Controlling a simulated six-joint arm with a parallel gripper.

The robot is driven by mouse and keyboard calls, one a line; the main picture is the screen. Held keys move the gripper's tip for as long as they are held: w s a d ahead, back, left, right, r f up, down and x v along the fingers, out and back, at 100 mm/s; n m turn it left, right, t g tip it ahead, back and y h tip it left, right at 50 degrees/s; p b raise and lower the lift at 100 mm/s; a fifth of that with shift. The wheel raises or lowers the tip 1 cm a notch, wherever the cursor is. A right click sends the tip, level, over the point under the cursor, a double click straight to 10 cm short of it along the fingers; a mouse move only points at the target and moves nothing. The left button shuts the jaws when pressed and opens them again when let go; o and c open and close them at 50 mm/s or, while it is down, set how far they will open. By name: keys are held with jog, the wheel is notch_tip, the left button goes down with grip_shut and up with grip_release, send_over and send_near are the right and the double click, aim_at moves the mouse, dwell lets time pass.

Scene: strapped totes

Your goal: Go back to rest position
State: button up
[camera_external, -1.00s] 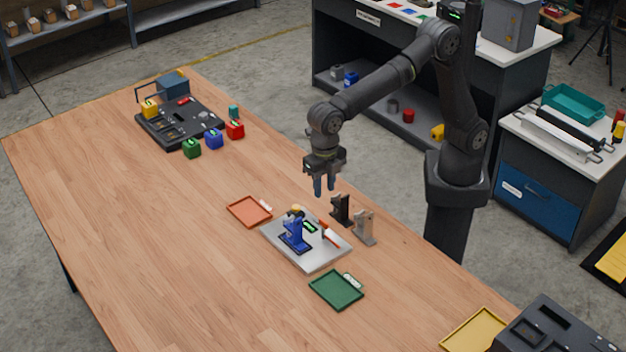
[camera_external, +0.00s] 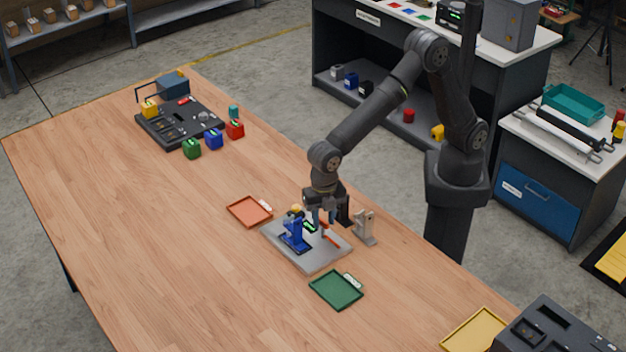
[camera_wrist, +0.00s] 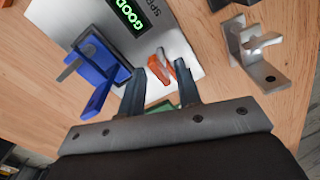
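My gripper (camera_external: 322,222) is low over the grey metal plate (camera_external: 308,262), beside a blue device (camera_external: 294,236) standing on it. In the wrist view my gripper (camera_wrist: 160,75) has its two dark fingers apart. An orange-and-grey piece (camera_wrist: 159,72) shows in the gap beyond the fingertips; I cannot tell whether they touch it. The orange piece (camera_external: 331,238) also shows on the plate in the external view. The wrist view shows the blue device (camera_wrist: 97,62) left of the fingers and a green-lit display (camera_wrist: 130,14) reading "GOOD".
A grey bracket (camera_external: 364,227) stands right of the plate; a black one (camera_external: 344,210) is partly hidden behind my gripper. Orange (camera_external: 249,212), green (camera_external: 336,290) and yellow (camera_external: 474,332) trays lie around. Small coloured blocks (camera_external: 213,139) stand farther back. The table's left side is clear.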

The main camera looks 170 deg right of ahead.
jog(key=m, duration=1.2)
jog(key=shift+m, duration=0.4)
dwell(0.6)
notch_tip(320, 180, up, 17)
jog(key=n, duration=1.1)
notch_tip(320, 180, down, 17)
